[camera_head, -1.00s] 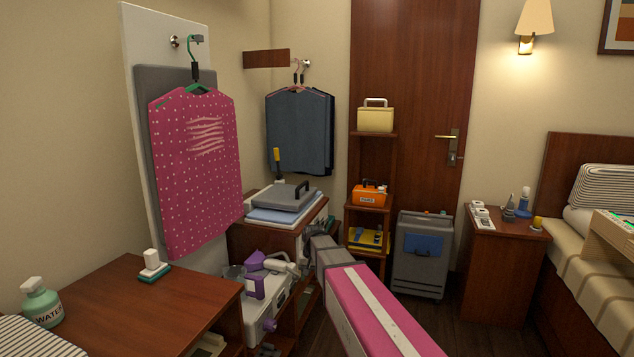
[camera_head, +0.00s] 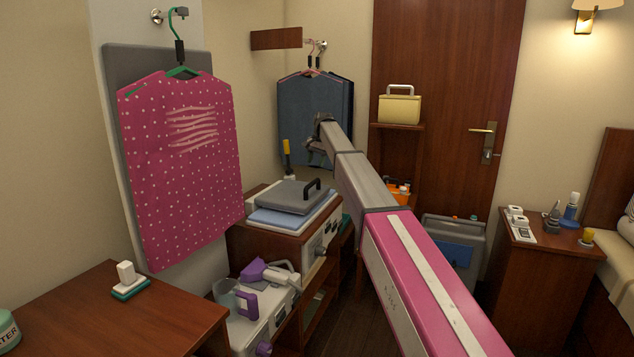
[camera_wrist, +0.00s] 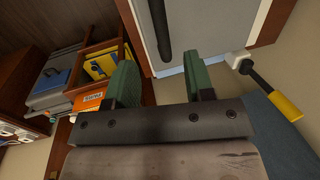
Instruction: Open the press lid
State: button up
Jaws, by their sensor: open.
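The press (camera_head: 322,208) sits on a wooden cabinet, with its grey lid (camera_head: 284,196) lying flat over a light blue pad (camera_head: 262,217). A black handle (camera_head: 312,186) stands on the lid's right side. In the wrist view the lid (camera_wrist: 205,25) is at the top, with the black handle (camera_wrist: 160,30) running ahead of the gap between my fingers. My gripper (camera_head: 316,148) is above and to the right of the press, in front of the dark hanging clothes. Its green fingers (camera_wrist: 163,82) are apart and empty, and look clear of the handle.
A yellow-and-black tool (camera_head: 287,155) stands behind the press. A shelf with an orange toolbox (camera_wrist: 90,102) is to the right. Dark clothes (camera_head: 300,110) hang close behind my gripper. A pink dotted garment (camera_head: 182,160) hangs at left. A purple-and-white steamer (camera_head: 268,275) sits below.

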aim_at(312, 182)
jog(key=f, duration=0.3)
jog(key=a+f, duration=0.1)
jog(key=f, duration=0.6)
jog(key=shift+w+a+f, duration=0.1)
jog(key=shift+w+a, duration=0.2)
jog(key=shift+a, duration=0.1)
grip_shut()
